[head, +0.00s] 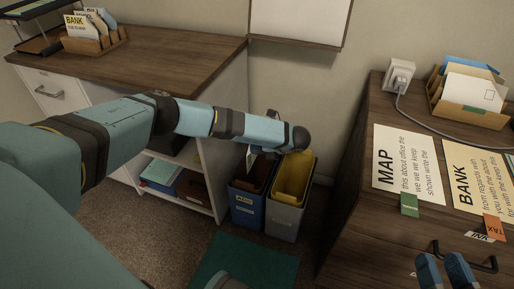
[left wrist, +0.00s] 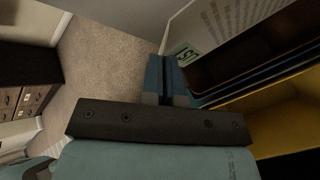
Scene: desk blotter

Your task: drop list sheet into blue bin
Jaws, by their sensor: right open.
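My left arm reaches out from the left, and its gripper (head: 262,152) is over the two bins, mostly hidden behind its own wrist in the head view. In the left wrist view its blue fingers (left wrist: 166,82) are close together on the list sheet (left wrist: 232,30), a pale page with printed lines and a green-lettered tag. The blue bin (head: 246,210) stands on the floor below, with brown contents. My right gripper (head: 445,270) is open and empty at the bottom right, in front of the wooden drawer unit.
A grey bin (head: 285,221) with a yellow inside stands right against the blue bin. A low white shelf (head: 178,196) is to the left. The wooden unit (head: 350,225) with MAP (head: 405,160) and BANK (head: 477,172) sheets is to the right. A green mat (head: 245,264) lies in front.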

